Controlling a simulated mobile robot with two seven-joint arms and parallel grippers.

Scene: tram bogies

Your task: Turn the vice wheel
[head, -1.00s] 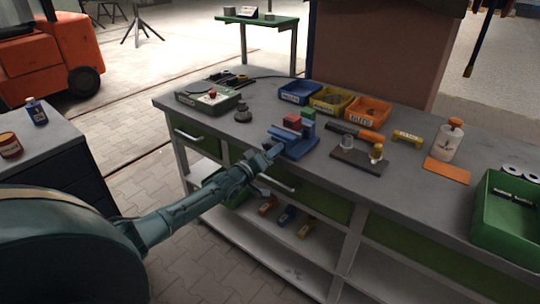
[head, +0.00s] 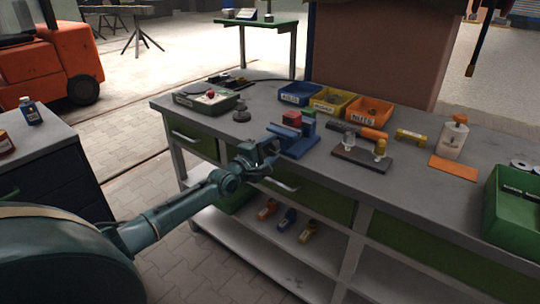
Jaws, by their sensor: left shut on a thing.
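My left gripper (head: 270,147) is at the front end of the vice, low at the bench edge. It is shut on the vice wheel, which is mostly hidden behind the fingers. My right gripper is not in view.
On the bench (head: 225,130) stand blue, yellow and orange bins (head: 368,112), a dark plate with small jars (head: 362,158), a white bottle (head: 453,139) and a green crate (head: 511,222). A drawer handle (head: 282,184) juts out just below my gripper.

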